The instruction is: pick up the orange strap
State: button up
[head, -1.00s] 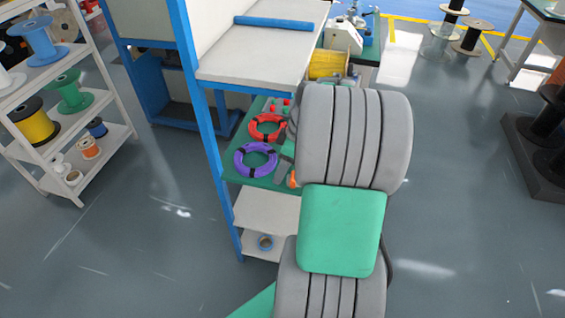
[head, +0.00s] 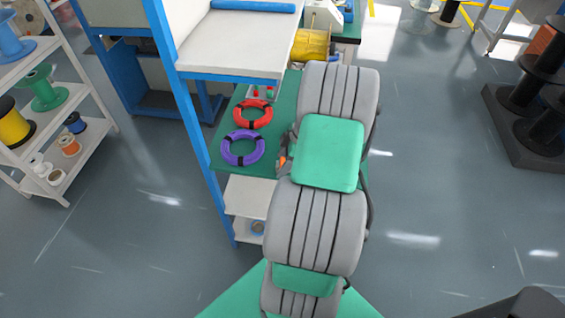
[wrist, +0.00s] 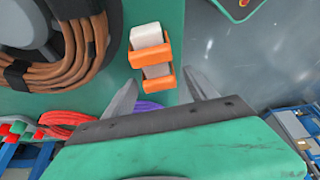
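The orange strap (wrist: 152,62) shows in the wrist view as an orange band around a whitish block, on a green surface. In the head view only a small orange bit (head: 282,160) shows beside my arm, which hides the rest. My gripper (wrist: 160,80) has its two grey fingers spread apart in the wrist view, with nothing held between them. The strap is just beyond the fingertips, roughly between them in the picture; I cannot tell the height gap. In the head view the gripper is mostly hidden behind my arm.
A red cable ring (head: 253,114) and a purple ring (head: 243,148) lie on the green shelf (head: 225,130), under a white upper shelf (head: 240,45). A large brown cable coil (wrist: 95,50) lies left of the strap in the wrist view. A blue post (head: 190,110) stands at the shelf's left.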

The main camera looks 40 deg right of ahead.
jog(key=c, duration=1.3)
jog(key=shift+r, duration=0.1)
notch_tip(320, 180, up, 3)
jog(key=shift+w+d+b, duration=0.1)
jog(key=shift+b, duration=0.45)
jog(key=s+d+r, duration=0.8)
jog(key=d+r, duration=0.2)
jog(key=d, duration=0.1)
jog(key=shift+s+b, duration=0.35)
jog(key=shift+b, duration=0.05)
